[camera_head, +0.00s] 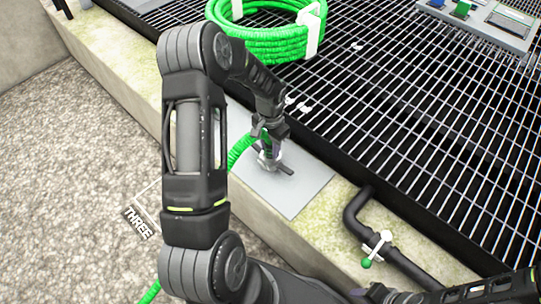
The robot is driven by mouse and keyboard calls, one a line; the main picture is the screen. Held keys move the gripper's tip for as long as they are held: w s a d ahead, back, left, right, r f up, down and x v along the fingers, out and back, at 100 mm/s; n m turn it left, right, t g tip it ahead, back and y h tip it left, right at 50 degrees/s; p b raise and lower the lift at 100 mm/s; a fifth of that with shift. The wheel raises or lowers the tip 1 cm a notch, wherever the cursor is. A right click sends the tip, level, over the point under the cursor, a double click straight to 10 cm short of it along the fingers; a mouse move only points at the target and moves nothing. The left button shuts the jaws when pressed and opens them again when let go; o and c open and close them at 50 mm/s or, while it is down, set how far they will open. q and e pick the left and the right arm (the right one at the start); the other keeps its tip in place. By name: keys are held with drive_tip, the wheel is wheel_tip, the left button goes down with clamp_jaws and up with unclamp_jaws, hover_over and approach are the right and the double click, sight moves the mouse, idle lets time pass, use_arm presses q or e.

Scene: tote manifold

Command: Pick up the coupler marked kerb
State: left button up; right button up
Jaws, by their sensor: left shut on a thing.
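My left gripper (268,150) points down over a grey plate (298,192) on the concrete kerb (325,215). It is shut on a small grey metal coupler (268,163), which is at or just above the plate; I cannot tell if it touches. The gripper hides much of the coupler, and no marking on it can be read. A green hose (238,150) comes up to the coupler from the left, partly behind my left arm. My right arm shows at the lower right, but its fingertips cannot be made out.
A coiled green hose (262,45) lies on the black grating (400,110). A black pipe with a white and green valve (377,246) runs along the kerb at right. A grey panel with blue and green parts (480,20) is at the top right.

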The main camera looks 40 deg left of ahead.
use_arm(q)
clamp_jaws()
drive_tip(key=shift+r, duration=0.1)
idle(0.3)
wheel_tip(320, 180, up, 10)
drive_tip(key=shift+f+p, duration=0.1)
drive_tip(key=shift+p, duration=0.95)
